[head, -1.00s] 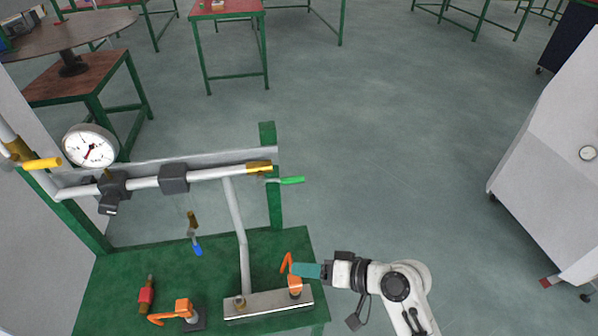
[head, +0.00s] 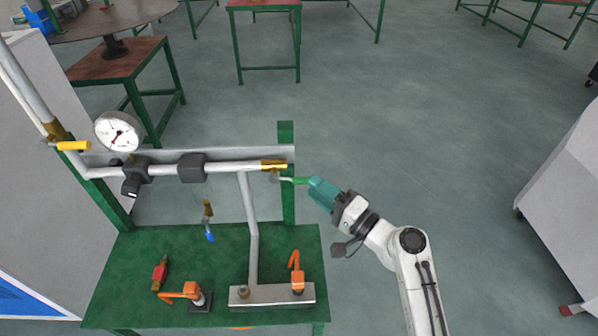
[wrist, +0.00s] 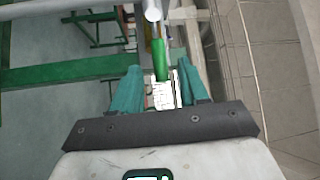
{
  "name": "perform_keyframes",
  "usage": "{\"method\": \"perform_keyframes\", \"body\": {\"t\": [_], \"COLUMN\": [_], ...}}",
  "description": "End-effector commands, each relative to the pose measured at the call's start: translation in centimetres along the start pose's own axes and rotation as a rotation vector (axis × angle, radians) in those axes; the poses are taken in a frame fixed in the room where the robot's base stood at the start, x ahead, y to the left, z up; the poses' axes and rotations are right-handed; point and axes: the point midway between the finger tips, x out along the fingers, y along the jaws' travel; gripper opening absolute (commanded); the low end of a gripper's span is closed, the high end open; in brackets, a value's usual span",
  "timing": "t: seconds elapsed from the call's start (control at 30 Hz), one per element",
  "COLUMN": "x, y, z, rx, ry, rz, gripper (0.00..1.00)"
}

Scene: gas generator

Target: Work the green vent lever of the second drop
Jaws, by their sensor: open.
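The green vent lever (head: 295,180) sticks out to the right from the brass valve (head: 273,165) at the right end of the grey pipe. My gripper (head: 312,185) is at the lever's free end, coming in from the right with its teal fingers. In the wrist view the green lever (wrist: 159,60) lies between the two open fingers of my gripper (wrist: 163,88), nearer the middle than either finger. I cannot tell whether a finger touches it.
The pipe carries a pressure gauge (head: 119,131) and a yellow lever (head: 73,145) at left. Orange-handled valves (head: 297,272) stand on the green bench (head: 135,255). A green post (head: 287,208) stands behind the vent lever.

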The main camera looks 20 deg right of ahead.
Motion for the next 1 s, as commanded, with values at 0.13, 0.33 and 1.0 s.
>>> {"method": "perform_keyframes", "body": {"t": [0.13,0.33,1.0], "x": [3.0,5.5,6.5], "y": [-0.3,-0.1,0.0], "z": [0.1,0.0,0.1], "rx": [0.002,-0.001,-0.001], "ry": [-0.003,-0.002,-0.002], "rz": [-0.001,0.001,0.001], "gripper": [0.44,0.44,0.23]}}
